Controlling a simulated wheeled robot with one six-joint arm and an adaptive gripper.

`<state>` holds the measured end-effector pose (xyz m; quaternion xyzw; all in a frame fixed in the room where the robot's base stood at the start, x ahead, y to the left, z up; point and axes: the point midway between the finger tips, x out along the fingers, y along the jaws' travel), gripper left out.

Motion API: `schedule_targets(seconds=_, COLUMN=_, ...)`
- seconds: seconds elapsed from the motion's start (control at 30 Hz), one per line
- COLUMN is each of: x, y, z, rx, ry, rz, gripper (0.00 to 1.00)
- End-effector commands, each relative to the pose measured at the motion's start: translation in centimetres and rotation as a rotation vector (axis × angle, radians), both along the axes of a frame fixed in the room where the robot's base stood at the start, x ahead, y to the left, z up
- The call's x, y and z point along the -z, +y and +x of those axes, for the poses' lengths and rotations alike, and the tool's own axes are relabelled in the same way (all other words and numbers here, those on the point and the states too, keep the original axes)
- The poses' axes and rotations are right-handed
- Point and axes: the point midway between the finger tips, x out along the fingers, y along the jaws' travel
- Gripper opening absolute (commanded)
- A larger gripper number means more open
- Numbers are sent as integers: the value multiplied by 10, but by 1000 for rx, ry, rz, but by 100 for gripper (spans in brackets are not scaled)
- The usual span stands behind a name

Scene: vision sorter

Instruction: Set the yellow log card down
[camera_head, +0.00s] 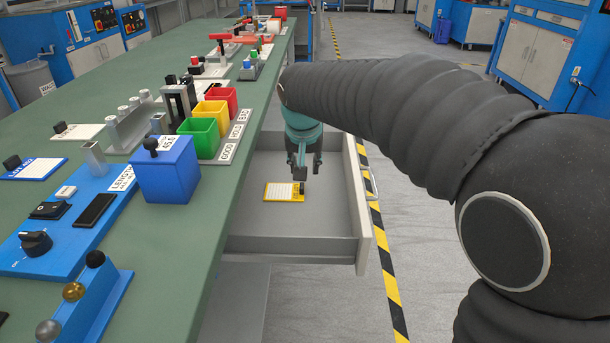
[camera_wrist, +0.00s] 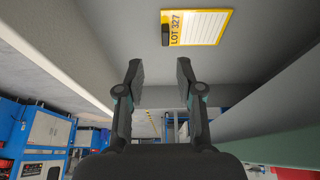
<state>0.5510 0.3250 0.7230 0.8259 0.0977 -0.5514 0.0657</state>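The yellow log card (camera_head: 284,192), with white ruled lines and a black block at one end, lies flat on the floor of the open drawer (camera_head: 300,247). In the wrist view the card (camera_wrist: 199,27) shows near the top, marked "LOT 327". My gripper (camera_head: 304,166) hangs over the drawer, just above and beside the card's black-block end. In the wrist view my gripper's two fingers (camera_wrist: 159,76) are spread apart with nothing between them. The card is clear of the fingertips there.
The green workbench (camera_head: 215,240) runs along the drawer's left side. The drawer's front wall (camera_head: 352,182) rises to the right. Most of the drawer floor is bare.

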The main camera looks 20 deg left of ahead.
Motion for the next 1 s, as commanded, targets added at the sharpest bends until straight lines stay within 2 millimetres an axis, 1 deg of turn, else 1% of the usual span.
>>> schedule_targets(seconds=0.03, x=-9, y=-1, z=-3, rx=0, ry=-2, rz=1, gripper=36)
schedule_targets(seconds=0.1, x=-18, y=-1, z=-7, rx=0, ry=-2, rz=1, gripper=36)
schedule_targets(seconds=0.2, x=-26, y=-2, z=-10, rx=1, ry=-1, rz=2, gripper=36)
schedule_targets(seconds=0.33, x=-31, y=-3, z=-13, rx=1, ry=1, rz=0, gripper=36)
schedule_targets(seconds=0.53, x=-32, y=-4, z=-13, rx=1, ry=1, rz=0, gripper=36)
schedule_targets(seconds=0.63, x=-36, y=-13, z=-15, rx=7, ry=-2, rz=2, gripper=36)
schedule_targets(seconds=0.67, x=-37, y=-19, z=-16, rx=10, ry=-2, rz=4, gripper=36)
schedule_targets(seconds=0.77, x=-45, y=-54, z=-24, rx=29, ry=-7, rz=8, gripper=36)
schedule_targets(seconds=0.8, x=-48, y=-72, z=-30, rx=37, ry=-10, rz=9, gripper=36)
schedule_targets(seconds=0.87, x=-52, y=-102, z=-41, rx=53, ry=-15, rz=12, gripper=36)
schedule_targets(seconds=0.9, x=-53, y=-122, z=-50, rx=65, ry=-17, rz=14, gripper=36)
schedule_targets(seconds=0.97, x=-54, y=-150, z=-65, rx=80, ry=-22, rz=15, gripper=36)
schedule_targets(seconds=1.0, x=-54, y=-168, z=-76, rx=91, ry=-26, rz=17, gripper=36)
